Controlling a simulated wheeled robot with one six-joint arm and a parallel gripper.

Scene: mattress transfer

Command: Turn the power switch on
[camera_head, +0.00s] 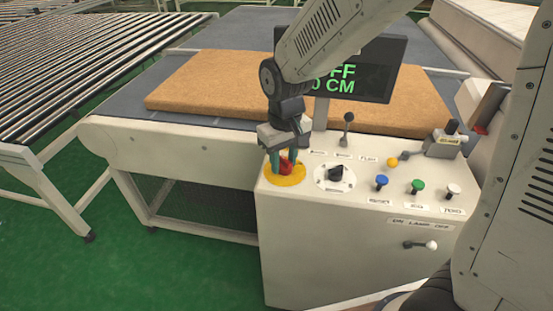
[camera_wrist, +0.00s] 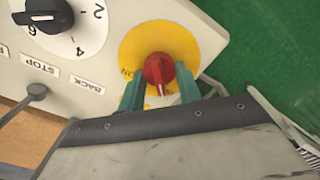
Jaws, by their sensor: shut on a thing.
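The power switch is a red knob (camera_head: 285,168) on a round yellow plate (camera_head: 296,180) at the left of the control panel. My gripper (camera_head: 285,162) points down over it, its green fingers on either side of the knob and shut on it. The wrist view shows the red knob (camera_wrist: 158,73) between the two fingertips (camera_wrist: 160,88), on the yellow plate (camera_wrist: 150,40). Lettering on the plate is partly visible beside the knob. The display (camera_head: 350,80) behind my arm reads in green, partly hidden, "FF" and "0 CM".
A black dial (camera_head: 336,174) sits close right of the switch, and a black lever (camera_head: 347,125) stands behind it. Blue (camera_head: 382,181), green (camera_head: 418,186) and white (camera_head: 453,190) buttons line the panel's front. A tan mattress (camera_head: 210,82) lies on the conveyor behind.

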